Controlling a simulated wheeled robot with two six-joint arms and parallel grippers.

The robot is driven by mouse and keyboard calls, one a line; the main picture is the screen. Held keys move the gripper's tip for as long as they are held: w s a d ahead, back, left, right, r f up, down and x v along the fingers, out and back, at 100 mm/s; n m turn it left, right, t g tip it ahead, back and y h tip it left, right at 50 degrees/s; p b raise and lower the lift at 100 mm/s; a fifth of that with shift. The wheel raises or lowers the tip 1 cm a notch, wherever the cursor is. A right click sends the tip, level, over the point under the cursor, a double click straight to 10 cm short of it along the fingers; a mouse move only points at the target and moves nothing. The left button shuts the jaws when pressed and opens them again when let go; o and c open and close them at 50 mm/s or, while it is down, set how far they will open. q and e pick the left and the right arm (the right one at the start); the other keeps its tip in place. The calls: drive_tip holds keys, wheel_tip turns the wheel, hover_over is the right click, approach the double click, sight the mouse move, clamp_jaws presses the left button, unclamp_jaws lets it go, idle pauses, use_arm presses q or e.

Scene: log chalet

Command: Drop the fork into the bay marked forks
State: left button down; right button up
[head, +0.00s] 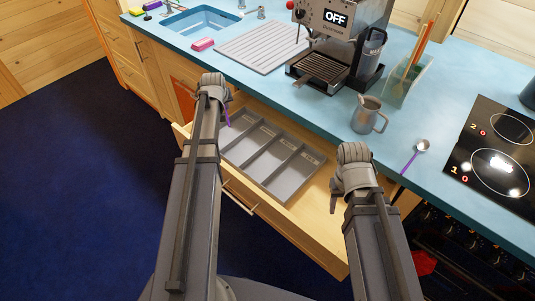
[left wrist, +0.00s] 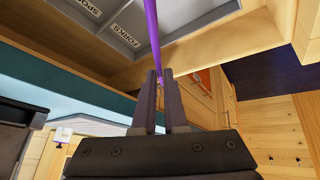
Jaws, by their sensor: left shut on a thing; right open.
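The fork (head: 228,112) is purple where it shows; its handle also shows in the left wrist view (left wrist: 152,28), and I cannot see its tines. My left gripper (left wrist: 161,76) is shut on it and, in the head view, stands above the left end of the open drawer. A grey divided tray (head: 262,160) lies in the drawer. The bay marked FORKS (left wrist: 125,36) is at the tray's end, close to the held fork in the left wrist view. My right gripper (head: 337,203) is open and empty, over the drawer's right part.
The wooden drawer (head: 318,243) is pulled out under the blue counter. On the counter are a coffee machine (head: 335,35), a metal jug (head: 368,115), a purple-handled spoon (head: 412,157), a hob (head: 495,150) and a drainer (head: 262,45). The drawer's right part beside the tray is bare.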

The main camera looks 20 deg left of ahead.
wheel_tip(320, 180, down, 5)
drive_tip(key=b, duration=0.4)
drive_tip(key=shift+f+b, duration=0.1)
drive_tip(key=shift+b, duration=0.2)
use_arm(q)
wheel_tip(320, 180, down, 5)
drive_tip(key=shift+f, duration=0.1)
drive_tip(key=c, duration=0.9)
unclamp_jaws()
drive_tip(key=p+v, duration=0.6)
drive_tip(key=v, duration=0.2)
drive_tip(key=shift+p, duration=0.35)
use_arm(e)
wheel_tip(320, 180, up, 7)
use_arm(q)
drive_tip(key=shift+f, duration=0.1)
use_arm(e)
drive_tip(key=shift+f, duration=0.15)
